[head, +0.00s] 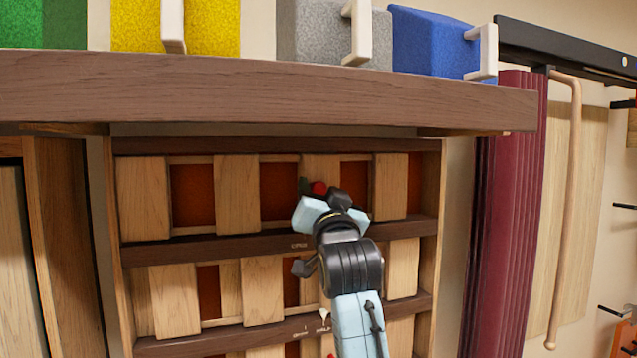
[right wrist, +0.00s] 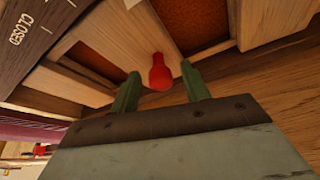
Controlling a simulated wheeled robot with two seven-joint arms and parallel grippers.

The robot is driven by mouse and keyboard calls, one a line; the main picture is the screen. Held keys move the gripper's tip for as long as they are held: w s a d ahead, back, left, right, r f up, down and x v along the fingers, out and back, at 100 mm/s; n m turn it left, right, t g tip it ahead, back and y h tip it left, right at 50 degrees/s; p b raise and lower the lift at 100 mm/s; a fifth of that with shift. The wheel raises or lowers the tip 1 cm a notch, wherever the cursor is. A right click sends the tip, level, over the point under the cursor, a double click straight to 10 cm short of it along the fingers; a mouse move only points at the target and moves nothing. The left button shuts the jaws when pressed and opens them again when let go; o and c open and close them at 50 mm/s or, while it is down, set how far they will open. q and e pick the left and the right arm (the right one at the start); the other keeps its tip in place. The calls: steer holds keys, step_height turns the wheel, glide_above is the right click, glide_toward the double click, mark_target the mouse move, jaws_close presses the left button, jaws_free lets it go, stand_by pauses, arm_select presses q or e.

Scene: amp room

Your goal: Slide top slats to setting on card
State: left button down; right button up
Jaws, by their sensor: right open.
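The top row of light wooden slats (head: 237,195) runs across a cabinet front with dark red panels showing in the gaps. A red knob (head: 319,187) shows at the right-centre slat of this row. My right gripper (right wrist: 160,87) is open, with its green fingers on either side of the red knob (right wrist: 160,74) in the right wrist view. I cannot tell whether they touch it. A dark rail (right wrist: 35,35) in that view reads CLOSED. In the head view my right arm hides part of the slats. My left gripper is not in view. I can make out no card.
A second slat row (head: 175,300) lies below, over a lettered lower rail (head: 265,335). A thick brown shelf (head: 260,88) overhangs the top row and carries green, yellow, grey and blue blocks (head: 437,45). A maroon curtain (head: 507,190) and wooden pole hang at the right.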

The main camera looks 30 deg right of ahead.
steer(key=shift+w+d+r, duration=0.2)
steer(key=shift+w, duration=0.25)
jaws_close()
